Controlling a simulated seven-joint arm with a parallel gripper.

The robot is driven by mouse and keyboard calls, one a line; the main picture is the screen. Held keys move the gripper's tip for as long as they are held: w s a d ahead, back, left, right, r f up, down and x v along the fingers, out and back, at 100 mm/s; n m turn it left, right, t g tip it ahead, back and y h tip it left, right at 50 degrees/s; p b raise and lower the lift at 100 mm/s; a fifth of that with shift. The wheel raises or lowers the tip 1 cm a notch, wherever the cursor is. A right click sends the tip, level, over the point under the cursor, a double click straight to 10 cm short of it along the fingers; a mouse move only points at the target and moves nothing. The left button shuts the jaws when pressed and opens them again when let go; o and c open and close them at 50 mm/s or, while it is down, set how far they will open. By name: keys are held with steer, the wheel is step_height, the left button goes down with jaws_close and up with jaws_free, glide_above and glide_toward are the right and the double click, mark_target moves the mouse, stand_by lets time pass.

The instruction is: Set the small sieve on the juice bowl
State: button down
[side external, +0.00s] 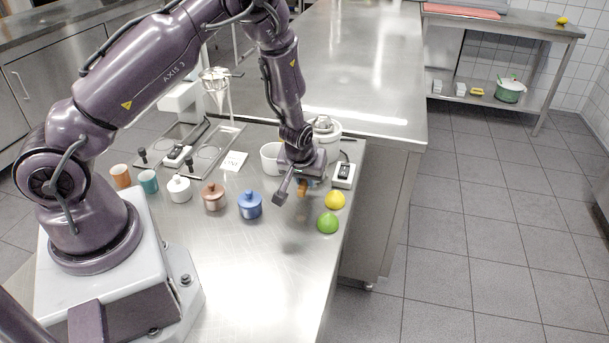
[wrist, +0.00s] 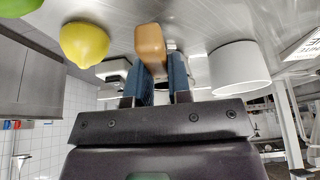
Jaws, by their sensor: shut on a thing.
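My gripper (wrist: 163,70) is shut on a brown, wood-coloured piece (wrist: 150,42), which sticks out beyond the blue fingers. It looks like a handle; I see no mesh or rim, so I cannot tell whether it belongs to the small sieve. In the side external view my gripper (side external: 303,181) is low over the counter's right part, with the brown piece (side external: 303,186) under it. A plain white bowl (side external: 269,158), possibly the juice bowl, stands just left of the gripper, partly behind it. It also shows right of the fingers in the wrist view (wrist: 239,69). Its inside is hidden.
A lemon (side external: 335,200) and a lime (side external: 327,223) lie close in front of the gripper. A white device with a black top (side external: 344,174) stands right by the counter edge. Blue (side external: 250,205), brown (side external: 213,197) and white (side external: 179,189) lidded pots stand left. The front counter is clear.

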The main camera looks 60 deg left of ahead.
steer(key=shift+f, duration=0.35)
stand_by(0.8)
steer(key=shift+c, duration=2.4)
jaws_free()
steer(key=shift+r, duration=3.5)
